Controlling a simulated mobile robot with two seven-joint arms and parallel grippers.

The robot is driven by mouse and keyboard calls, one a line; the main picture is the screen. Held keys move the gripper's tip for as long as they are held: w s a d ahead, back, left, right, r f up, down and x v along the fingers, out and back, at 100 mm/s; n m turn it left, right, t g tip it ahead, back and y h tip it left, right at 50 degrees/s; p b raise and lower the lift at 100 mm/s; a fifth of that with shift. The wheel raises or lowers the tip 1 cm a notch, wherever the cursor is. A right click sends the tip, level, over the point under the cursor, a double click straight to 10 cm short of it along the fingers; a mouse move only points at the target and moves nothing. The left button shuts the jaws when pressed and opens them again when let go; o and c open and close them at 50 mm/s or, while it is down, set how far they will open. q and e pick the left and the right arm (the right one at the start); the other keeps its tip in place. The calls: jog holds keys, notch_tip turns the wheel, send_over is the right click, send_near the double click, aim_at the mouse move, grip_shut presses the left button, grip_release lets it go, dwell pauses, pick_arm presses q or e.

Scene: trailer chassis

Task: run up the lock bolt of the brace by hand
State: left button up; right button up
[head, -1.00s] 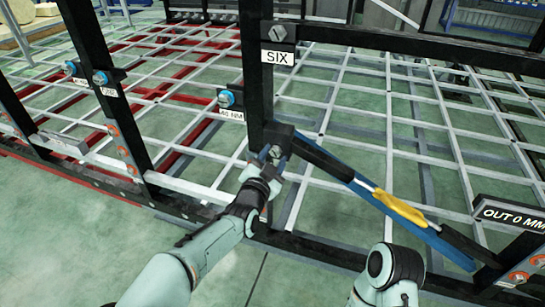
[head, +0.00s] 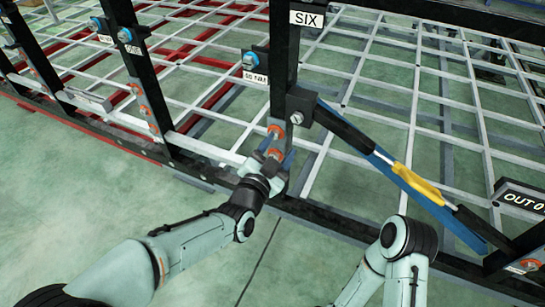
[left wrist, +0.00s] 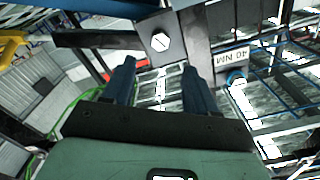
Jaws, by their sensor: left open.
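The brace (head: 350,136) runs slanting down to the right from a black block on the post marked SIX, with a yellow sleeve (head: 425,188) midway. Its lock bolt (head: 297,118), a silver hex head, sits on the block face. The bolt (left wrist: 160,41) also shows whole in the left wrist view, beyond the fingertips. My left gripper (head: 270,155) is open and empty, below and left of the bolt and apart from it. Its two dark fingers (left wrist: 158,70) stand apart in the left wrist view. My right arm shows at the bottom, but its gripper is out of view.
Orange-washered bolts (head: 276,130) sit on the post close to my left gripper. A blue-capped bolt (head: 250,61) with a NM label stands left of the post. A display (head: 520,198) reading OUT 0 is at the right. Open floor (head: 100,215) lies at the front left.

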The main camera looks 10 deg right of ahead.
pick_arm(q)
jog(key=shift+v, duration=1.6)
jog(key=shift+f, duration=0.15)
